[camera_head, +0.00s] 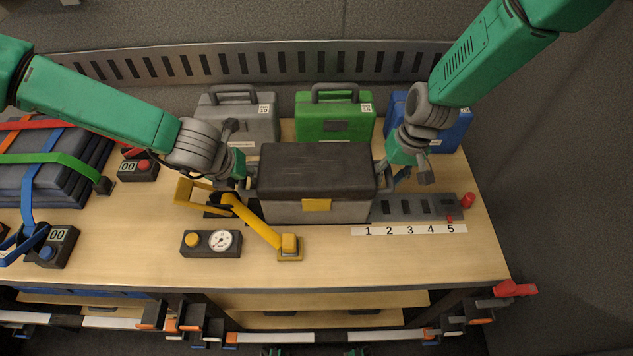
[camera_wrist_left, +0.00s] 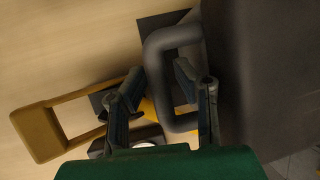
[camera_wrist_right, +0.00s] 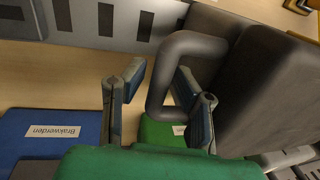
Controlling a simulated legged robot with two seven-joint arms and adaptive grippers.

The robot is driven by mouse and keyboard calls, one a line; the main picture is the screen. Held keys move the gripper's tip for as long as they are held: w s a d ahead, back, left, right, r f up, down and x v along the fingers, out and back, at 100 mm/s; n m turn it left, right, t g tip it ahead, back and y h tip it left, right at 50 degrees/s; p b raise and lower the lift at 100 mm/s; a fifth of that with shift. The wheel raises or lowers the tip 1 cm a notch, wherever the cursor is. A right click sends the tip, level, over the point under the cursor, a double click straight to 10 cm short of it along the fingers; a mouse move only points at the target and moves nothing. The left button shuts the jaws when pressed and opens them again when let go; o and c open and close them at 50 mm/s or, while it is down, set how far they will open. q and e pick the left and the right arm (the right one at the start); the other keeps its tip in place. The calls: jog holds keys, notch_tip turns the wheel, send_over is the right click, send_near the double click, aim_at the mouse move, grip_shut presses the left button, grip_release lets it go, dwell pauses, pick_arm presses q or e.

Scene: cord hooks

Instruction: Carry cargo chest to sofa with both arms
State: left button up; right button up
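The cargo chest (camera_head: 316,172) sits on the workbench, with a dark lid, grey body and yellow front latch. My left gripper (camera_head: 246,180) is at its left end. In the left wrist view its spread fingers (camera_wrist_left: 159,75) have the chest's grey side handle (camera_wrist_left: 160,55) between them, with gaps showing. My right gripper (camera_head: 390,172) is at the right end. In the right wrist view its fingers (camera_wrist_right: 160,72) are also spread on either side of the other handle (camera_wrist_right: 160,75). No sofa is in view.
Grey (camera_head: 238,120), green (camera_head: 333,117) and blue cases (camera_head: 440,122) stand behind. A yellow lever device (camera_head: 255,225) is close to the chest's front left. A slotted strip (camera_head: 420,207) with numbers lies right. Strapped dark cases (camera_head: 50,180) lie at left.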

pick_arm(q)
jog(key=shift+c, duration=0.4)
pick_arm(e)
jog(key=shift+c, duration=0.4)
pick_arm(q)
jog(key=shift+a, duration=0.1)
grip_shut()
pick_arm(e)
grip_shut()
